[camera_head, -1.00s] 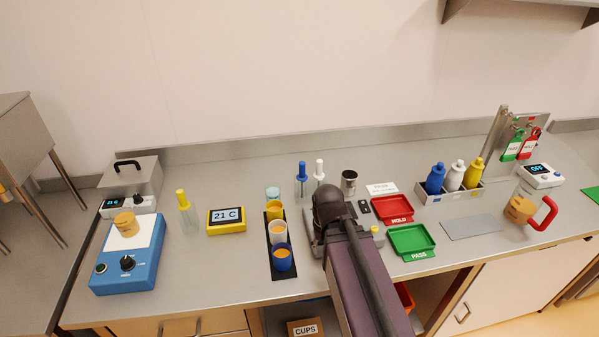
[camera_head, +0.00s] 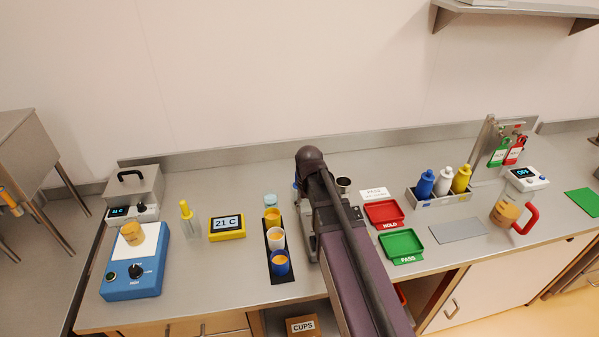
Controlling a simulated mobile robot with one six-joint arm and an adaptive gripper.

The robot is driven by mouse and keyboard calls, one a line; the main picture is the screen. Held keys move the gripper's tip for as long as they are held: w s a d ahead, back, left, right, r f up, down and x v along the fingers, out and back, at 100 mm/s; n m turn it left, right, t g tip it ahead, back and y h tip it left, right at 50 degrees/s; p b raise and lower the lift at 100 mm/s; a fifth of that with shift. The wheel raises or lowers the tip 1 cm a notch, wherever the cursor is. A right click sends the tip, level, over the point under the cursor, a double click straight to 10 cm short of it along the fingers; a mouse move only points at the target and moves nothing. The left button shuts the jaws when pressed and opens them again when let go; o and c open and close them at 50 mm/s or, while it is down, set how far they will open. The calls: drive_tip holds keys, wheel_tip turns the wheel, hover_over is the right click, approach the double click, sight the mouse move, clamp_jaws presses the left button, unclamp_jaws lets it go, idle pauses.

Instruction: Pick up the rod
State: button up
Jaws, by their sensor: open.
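I cannot make out a rod anywhere in the head view. My dark arm reaches up the middle of the picture and covers part of the counter (camera_head: 345,275). My gripper's fingers are hidden behind the arm. A grey shape shows along the arm's left side, and I cannot tell what it is. A dark-mouthed metal cup (camera_head: 343,184) stands just right of the arm's upper end.
To the right are a red tray (camera_head: 384,214), a green tray (camera_head: 401,245) and a bottle holder (camera_head: 445,199).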

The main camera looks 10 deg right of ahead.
drive_tip(key=w+r+n+p, duration=0.2)
drive_tip(key=w+r+p, duration=0.8)
drive_tip(key=w, duration=0.7)
drive_tip(key=shift+r, duration=0.65)
drive_tip(key=shift+s+a+f, duration=0.1)
wheel_tip(320, 180, down, 8)
drive_tip(key=b, duration=0.8)
drive_tip(key=shift+f+b, duration=0.2)
drive_tip(key=shift+b, duration=0.2)
drive_tip(key=shift+f, duration=0.15)
wheel_tip(320, 180, down, 5)
drive_tip(key=b, duration=0.5)
clamp_jaws()
